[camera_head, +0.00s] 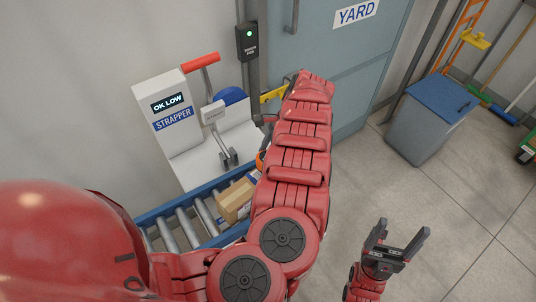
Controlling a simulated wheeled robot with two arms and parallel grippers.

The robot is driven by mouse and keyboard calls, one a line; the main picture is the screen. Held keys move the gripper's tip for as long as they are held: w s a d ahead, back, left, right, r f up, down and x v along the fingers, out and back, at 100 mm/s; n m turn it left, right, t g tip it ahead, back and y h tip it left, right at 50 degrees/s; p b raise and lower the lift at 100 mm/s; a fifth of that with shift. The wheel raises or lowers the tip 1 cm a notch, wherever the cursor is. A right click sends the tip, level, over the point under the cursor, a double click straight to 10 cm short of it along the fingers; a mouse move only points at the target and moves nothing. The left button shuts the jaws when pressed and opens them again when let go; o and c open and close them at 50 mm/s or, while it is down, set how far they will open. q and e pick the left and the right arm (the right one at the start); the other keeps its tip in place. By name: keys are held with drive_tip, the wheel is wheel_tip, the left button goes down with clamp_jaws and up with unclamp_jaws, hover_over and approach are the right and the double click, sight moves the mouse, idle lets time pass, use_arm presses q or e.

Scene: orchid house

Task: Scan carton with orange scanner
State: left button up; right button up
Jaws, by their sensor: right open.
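A brown cardboard carton (237,198) with a bluish-white label lies on the roller conveyor (177,235), partly covered by my left arm. A small orange piece (260,160) shows at the left edge of that arm, above the carton; it may be the orange scanner, but most of it is hidden. My left arm reaches up over the conveyor's right end. Its gripper is mostly or wholly hidden behind the arm, so its jaws cannot be made out. My right gripper (398,247) is open and empty above the floor at the lower right, away from the carton.
A white strapper machine (165,112) with a red handle stands behind the conveyor. A black scanner post box (248,41) is on the wall. A blue-grey YARD door (352,62) is behind my arm. A grey bin (425,122) with blue lid stands right. The floor between is clear.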

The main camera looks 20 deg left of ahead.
idle(0.5)
use_arm(q)
wheel_tip(320, 180, up, 5)
drive_tip(key=p, duration=0.5)
drive_tip(key=shift+r, duration=0.45)
wheel_tip(320, 180, up, 3)
drive_tip(key=shift+w+f, duration=0.1)
drive_tip(key=shift+r, duration=0.7)
